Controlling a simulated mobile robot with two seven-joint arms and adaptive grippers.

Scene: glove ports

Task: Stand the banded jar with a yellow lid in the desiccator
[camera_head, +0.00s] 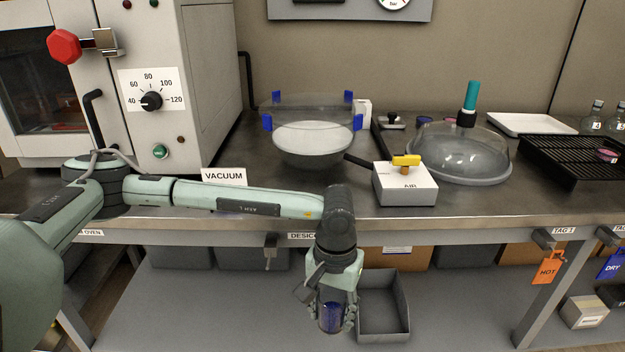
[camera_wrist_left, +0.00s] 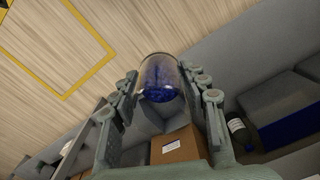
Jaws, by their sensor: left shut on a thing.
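My left gripper (camera_head: 333,318) is in front of the bench and below its front edge. It is shut on a clear jar with dark blue contents (camera_head: 331,319), which also shows between the fingers in the left wrist view (camera_wrist_left: 160,78). No yellow lid or band is visible on it from these angles. The desiccator (camera_head: 312,150) stands open on the bench, a clear bowl with a pale round plate and blue clips around its rim. Its domed lid (camera_head: 458,152) with a teal handle rests apart to the right. My right gripper is not in view.
A white AIR valve box (camera_head: 405,184) with a yellow handle stands at the bench front, right of the desiccator. A vacuum oven (camera_head: 190,80) fills the left. A black rack (camera_head: 580,160) and white tray (camera_head: 531,124) are at the right. A grey bin (camera_head: 383,308) is below.

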